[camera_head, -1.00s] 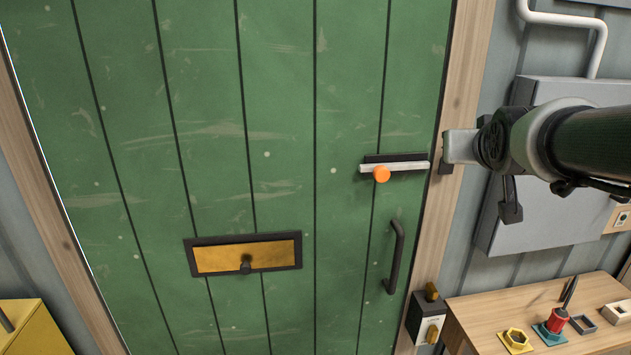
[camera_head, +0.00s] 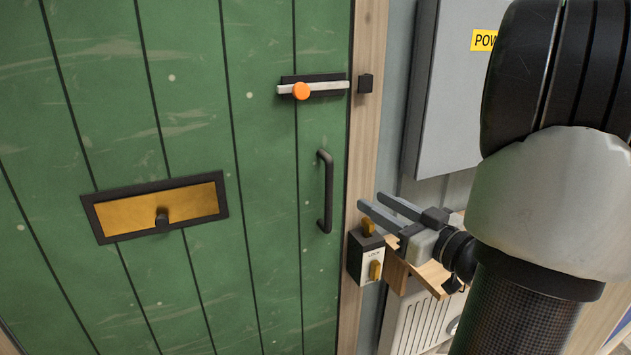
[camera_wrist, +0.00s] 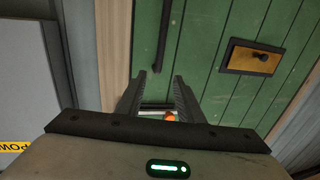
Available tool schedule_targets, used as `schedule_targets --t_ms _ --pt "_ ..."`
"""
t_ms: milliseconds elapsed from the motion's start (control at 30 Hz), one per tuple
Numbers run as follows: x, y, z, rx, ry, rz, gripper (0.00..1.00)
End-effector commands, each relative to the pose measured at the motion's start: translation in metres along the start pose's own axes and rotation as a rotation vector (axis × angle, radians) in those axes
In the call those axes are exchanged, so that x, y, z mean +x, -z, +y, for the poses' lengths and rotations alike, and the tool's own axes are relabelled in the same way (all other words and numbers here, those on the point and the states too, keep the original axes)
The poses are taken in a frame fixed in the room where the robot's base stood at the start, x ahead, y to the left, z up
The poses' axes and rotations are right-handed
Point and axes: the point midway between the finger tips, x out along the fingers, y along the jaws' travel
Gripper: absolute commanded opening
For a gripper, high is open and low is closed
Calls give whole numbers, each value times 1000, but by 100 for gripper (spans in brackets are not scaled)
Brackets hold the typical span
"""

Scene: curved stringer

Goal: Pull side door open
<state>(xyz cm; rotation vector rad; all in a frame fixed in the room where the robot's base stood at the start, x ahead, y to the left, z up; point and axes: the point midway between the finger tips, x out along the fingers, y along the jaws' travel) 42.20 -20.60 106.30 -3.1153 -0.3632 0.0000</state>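The green plank door (camera_head: 180,60) looks flush in its wooden frame. Its dark vertical handle (camera_head: 325,190) stands near the right edge; it also shows in the wrist view (camera_wrist: 163,42). Above it, the bolt with an orange knob (camera_head: 301,91) has its bar end short of the black keeper (camera_head: 365,84) on the frame. My gripper (camera_head: 370,202) is open and empty, fingers pointing left toward the door, to the right of the handle and apart from it. In the wrist view, the orange knob shows between the fingers, beyond them.
A lock box (camera_head: 366,257) with brass levers is on the frame just below my gripper. A brass flap (camera_head: 160,208) is on the door at left. A grey power cabinet (camera_head: 445,90) hangs on the right wall. A wooden table (camera_head: 425,275) lies behind my gripper.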

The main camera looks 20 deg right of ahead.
Motion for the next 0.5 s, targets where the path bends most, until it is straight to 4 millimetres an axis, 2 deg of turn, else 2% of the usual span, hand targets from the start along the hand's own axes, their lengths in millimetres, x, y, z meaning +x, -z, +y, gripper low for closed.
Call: schedule_targets --t_ms 500 --pt "108 0 -1 -4 3 1 34"
